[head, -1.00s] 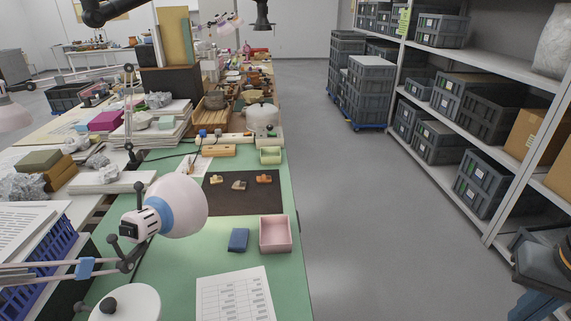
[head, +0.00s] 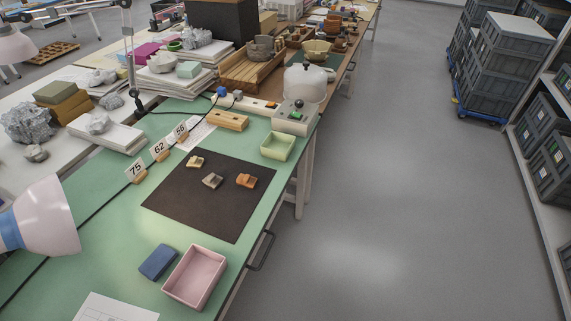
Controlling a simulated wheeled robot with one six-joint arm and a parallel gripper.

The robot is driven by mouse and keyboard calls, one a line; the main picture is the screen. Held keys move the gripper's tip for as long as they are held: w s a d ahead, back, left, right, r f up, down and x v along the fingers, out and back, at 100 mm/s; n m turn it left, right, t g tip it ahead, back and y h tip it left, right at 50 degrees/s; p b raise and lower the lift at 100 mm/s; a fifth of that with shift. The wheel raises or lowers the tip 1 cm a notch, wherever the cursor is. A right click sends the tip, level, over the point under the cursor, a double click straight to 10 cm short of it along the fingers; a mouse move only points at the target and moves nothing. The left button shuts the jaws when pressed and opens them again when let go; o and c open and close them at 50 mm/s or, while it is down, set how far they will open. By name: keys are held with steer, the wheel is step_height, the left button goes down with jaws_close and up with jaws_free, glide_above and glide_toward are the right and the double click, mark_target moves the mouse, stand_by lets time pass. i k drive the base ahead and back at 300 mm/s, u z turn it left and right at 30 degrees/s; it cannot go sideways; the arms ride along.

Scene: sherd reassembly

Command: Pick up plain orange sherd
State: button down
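The plain orange sherd (head: 246,181) lies on the right part of a dark brown mat (head: 180,208) on the green table. A grey sherd (head: 212,181) lies to its left, near the mat's middle. A pale yellow sherd (head: 195,161) lies further back and left on the mat. All three sherds are apart from each other. My gripper does not show in the head view.
A pink tray (head: 195,277) and a blue block (head: 158,262) are in front of the mat. A pale green tray (head: 278,147) and a wooden block (head: 228,120) stand behind it. Number cards (head: 135,170) line its left. A lamp (head: 45,218) is at left. Floor (head: 390,200) is clear at right.

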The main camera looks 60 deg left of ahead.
mark_target(247, 181)
steer(key=i, duration=0.15)
steer(key=u, duration=2.65)
steer(key=k, duration=0.6)
steer(key=z, duration=0.25)
steer(key=i, duration=1.55)
steer(key=u, duration=0.6)
